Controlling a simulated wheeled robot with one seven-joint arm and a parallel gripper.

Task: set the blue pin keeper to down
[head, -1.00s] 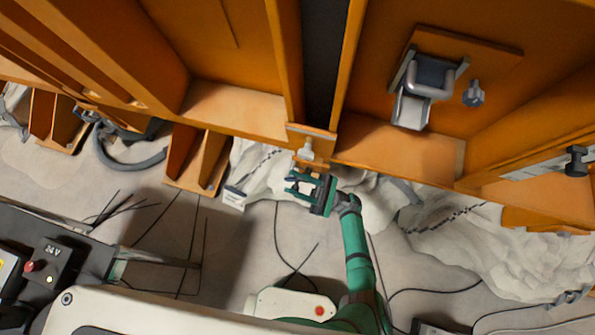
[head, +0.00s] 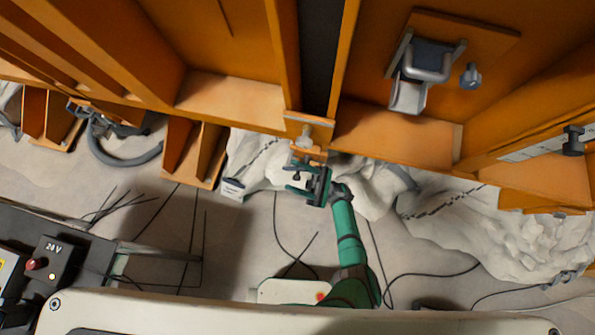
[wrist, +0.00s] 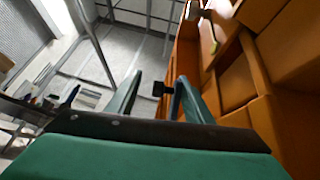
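A blue-grey pin-like knob (head: 470,76) sits on the orange wall at upper right, beside a metal bracket with a grey loop handle (head: 430,72). I cannot tell for sure whether this knob is the blue pin keeper. My gripper (head: 291,178) is well to its lower left, below a pale grey knob (head: 304,135) on a small orange bracket. Its fingers are apart. In the wrist view, a small black block (wrist: 163,88) shows between the open fingers (wrist: 158,85); whether they touch it is unclear.
Orange beams and ledges (head: 390,140) fill the space above my gripper. A black knob on a marked plate (head: 573,140) is at far right. White sand heaps (head: 490,225) and loose black cables (head: 275,225) lie below. A 24 V box (head: 52,262) stands at lower left.

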